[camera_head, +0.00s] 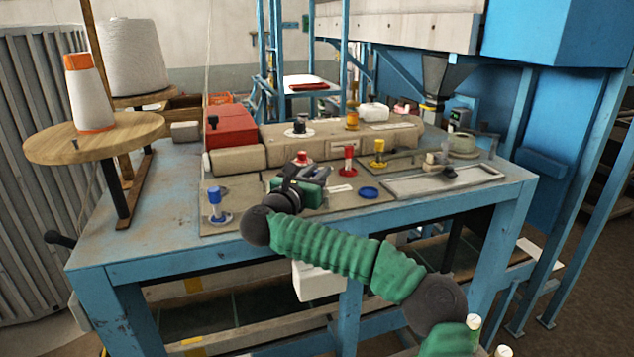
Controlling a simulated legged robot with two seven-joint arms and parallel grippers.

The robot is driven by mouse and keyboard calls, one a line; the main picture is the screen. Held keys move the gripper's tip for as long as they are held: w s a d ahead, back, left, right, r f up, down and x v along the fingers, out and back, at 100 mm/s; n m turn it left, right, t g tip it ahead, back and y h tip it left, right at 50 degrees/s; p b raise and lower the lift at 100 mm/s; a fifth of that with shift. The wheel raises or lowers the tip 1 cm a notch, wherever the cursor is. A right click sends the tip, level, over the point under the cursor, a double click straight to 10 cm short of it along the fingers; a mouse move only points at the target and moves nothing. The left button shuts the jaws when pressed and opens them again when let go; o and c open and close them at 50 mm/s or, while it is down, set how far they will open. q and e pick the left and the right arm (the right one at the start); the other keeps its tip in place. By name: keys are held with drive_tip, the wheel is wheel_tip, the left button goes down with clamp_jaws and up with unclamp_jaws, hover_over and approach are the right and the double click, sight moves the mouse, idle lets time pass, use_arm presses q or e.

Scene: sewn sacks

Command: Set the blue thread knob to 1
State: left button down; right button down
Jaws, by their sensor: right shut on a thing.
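The blue thread knob (214,199) stands upright on a pale round base at the left front of the machine's panel. The number it is set to is too small to read. My right gripper (302,168) is to the right of the blue knob and apart from it. It is shut around a red-topped knob (302,157); the gripper's black fingers and green body hide most of that knob. My left gripper is not in view.
A wooden spool stand (60,140) with thread cones is at the left. The panel between the blue knob and my gripper is mostly clear.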

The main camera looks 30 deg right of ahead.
drive_tip(key=shift+m+g+h+b, duration=0.3)
drive_tip(key=shift+m+g+h, duration=0.15)
drive_tip(key=shift+g, duration=0.25)
drive_tip(key=c, duration=1.2)
unclamp_jaws()
drive_tip(key=shift+c, duration=0.2)
drive_tip(key=b+v, duration=0.1)
drive_tip(key=v, duration=0.1)
drive_tip(key=b+v, duration=0.1)
drive_tip(key=v, duration=0.1)
drive_tip(key=f+b+v, duration=0.1)
drive_tip(key=v, duration=0.1)
drive_tip(key=shift+a+b, duration=0.15)
drive_tip(key=shift+b, duration=0.25)
drive_tip(key=b+v, duration=0.1)
drive_tip(key=v, duration=0.2)
drive_tip(key=b+v, duration=0.1)
drive_tip(key=v, duration=0.2)
drive_tip(key=b+v, duration=0.1)
drive_tip(key=v, duration=0.3)
drive_tip(key=shift+a+r, duration=0.1)
drive_tip(key=shift+r, duration=0.2)
drive_tip(key=shift+s+a+r, duration=0.1)
drive_tip(key=shift+s+a, duration=0.05)
drive_tip(key=shift+a, duration=0.1)
drive_tip(key=shift+d, duration=0.25)
